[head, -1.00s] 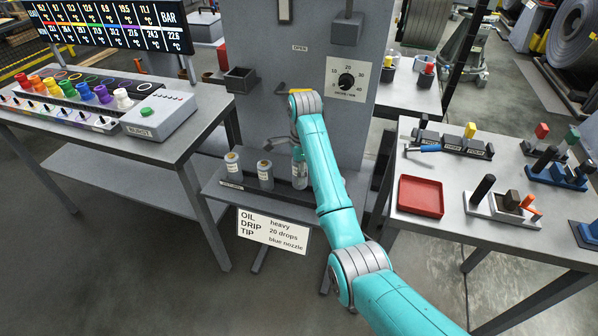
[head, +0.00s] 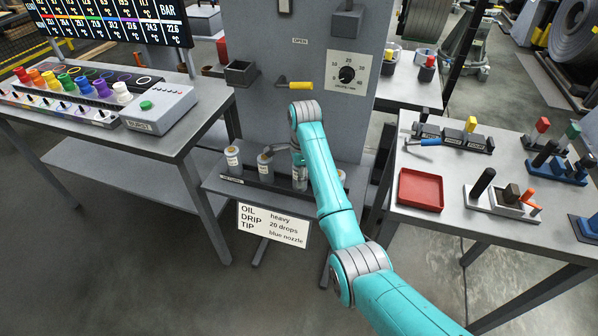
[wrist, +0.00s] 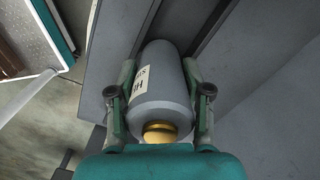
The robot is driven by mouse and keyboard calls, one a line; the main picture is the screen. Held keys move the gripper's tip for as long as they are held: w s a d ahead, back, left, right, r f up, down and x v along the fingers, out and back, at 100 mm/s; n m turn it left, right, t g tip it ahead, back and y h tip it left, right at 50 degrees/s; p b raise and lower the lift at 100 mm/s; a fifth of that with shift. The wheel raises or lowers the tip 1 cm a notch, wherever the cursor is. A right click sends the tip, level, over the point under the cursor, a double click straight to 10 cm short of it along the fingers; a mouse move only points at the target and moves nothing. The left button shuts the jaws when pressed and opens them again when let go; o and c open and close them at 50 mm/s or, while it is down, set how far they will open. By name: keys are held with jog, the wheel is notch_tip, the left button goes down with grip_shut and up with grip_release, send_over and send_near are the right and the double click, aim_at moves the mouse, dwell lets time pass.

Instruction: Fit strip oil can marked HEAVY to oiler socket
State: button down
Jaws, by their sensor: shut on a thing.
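My gripper (wrist: 160,100) is shut on a grey oil can (wrist: 162,75) with a gold cap, its fingers on both sides in the wrist view. A pale label on the can is turned partly away, and I cannot read its full word. Part of another shows right of my arm. I cannot tell which part is the oiler socket.
The grey cabinet panel (head: 270,110) rises behind the shelf, with a yellow-handled lever (head: 296,86), a dial (head: 347,74) and a dark open box (head: 241,73). A sign (head: 272,225) reads heavy, 20 drops, blue nozzle. Tables stand left and right; a red tray (head: 421,189) lies right.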

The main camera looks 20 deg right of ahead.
jog(key=shift+f, duration=0.25)
jog(key=shift+c, duration=2.1)
grip_release()
